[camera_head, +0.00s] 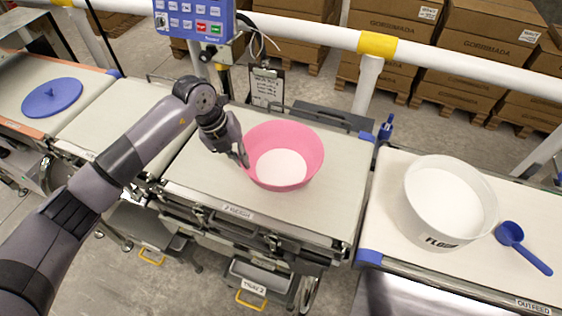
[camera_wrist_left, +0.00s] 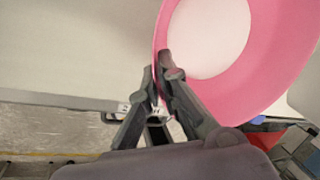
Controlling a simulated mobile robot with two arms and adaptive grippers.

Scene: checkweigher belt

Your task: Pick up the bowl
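The pink bowl (camera_head: 308,152) stands upright on the middle belt section, with white contents inside. It fills the upper right of the left wrist view (camera_wrist_left: 268,75). My left gripper (camera_head: 243,161) is at the bowl's left rim. In the left wrist view, the fingers of my left gripper (camera_wrist_left: 157,75) are close together with the bowl's wall between them, one finger inside and one outside. It looks shut on the rim. I see no gap between the bowl and the belt. My right gripper is not in view.
A white flour tub (camera_head: 425,215) and a blue scoop (camera_head: 520,245) are on the right belt. A blue round lid (camera_head: 52,97) lies on the left belt. A white rail (camera_head: 320,35), a blue control panel (camera_head: 192,18) and a clipboard (camera_head: 266,88) are behind the bowl.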

